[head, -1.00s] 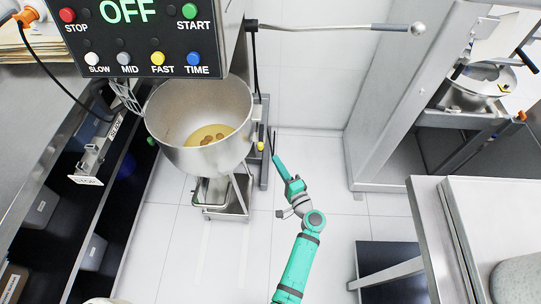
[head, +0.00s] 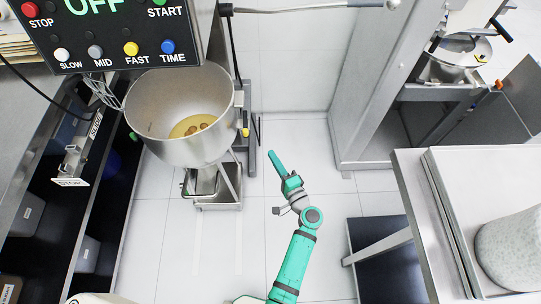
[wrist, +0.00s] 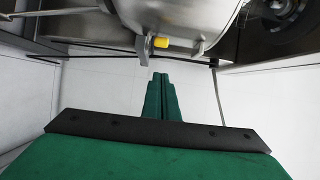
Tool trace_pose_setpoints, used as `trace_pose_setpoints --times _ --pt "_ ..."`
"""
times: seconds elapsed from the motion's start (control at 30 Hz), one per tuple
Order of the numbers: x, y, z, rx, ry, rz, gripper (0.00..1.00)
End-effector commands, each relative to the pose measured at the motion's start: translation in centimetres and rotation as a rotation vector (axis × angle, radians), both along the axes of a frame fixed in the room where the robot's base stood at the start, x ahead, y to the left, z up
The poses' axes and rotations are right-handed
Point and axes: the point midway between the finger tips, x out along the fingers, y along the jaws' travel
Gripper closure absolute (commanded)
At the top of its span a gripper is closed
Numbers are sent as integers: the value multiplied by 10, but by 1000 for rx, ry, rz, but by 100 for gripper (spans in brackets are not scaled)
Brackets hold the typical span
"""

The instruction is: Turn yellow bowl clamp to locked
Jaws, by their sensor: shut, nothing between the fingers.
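The steel mixer bowl (head: 185,95) hangs under the mixer head with yellow liquid and several brown lumps inside. The yellow bowl clamp (head: 245,132) is a small yellow grip on the bowl's right side. In the wrist view the yellow clamp (wrist: 161,43) sits at the end of a metal bracket under the bowl, beyond my fingertips. My gripper (head: 272,153) is shut and empty, to the right of the clamp and a little nearer in the head view, not touching it. In the wrist view my gripper (wrist: 160,76) points towards the clamp.
The control panel (head: 115,35) reads OFF above the bowl. A green grip (head: 133,136) shows left of the bowl. A steel column (head: 375,90) stands right, and a steel table (head: 410,190) with trays is at front right. The floor around my arm is clear.

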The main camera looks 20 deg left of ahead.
Motion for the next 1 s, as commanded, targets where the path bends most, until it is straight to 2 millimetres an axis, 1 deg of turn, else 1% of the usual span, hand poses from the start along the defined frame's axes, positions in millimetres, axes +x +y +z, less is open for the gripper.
trace_pose_setpoints --times 0.03,0.43,0.6,0.7,1.0 --pt "7 7 1 0 -1 3 100" --pt "62 56 1 0 -1 2 100" --pt "62 79 0 1 1 1 100" --pt "62 86 0 1 0 -1 100" --pt "64 90 0 0 0 -6 100"
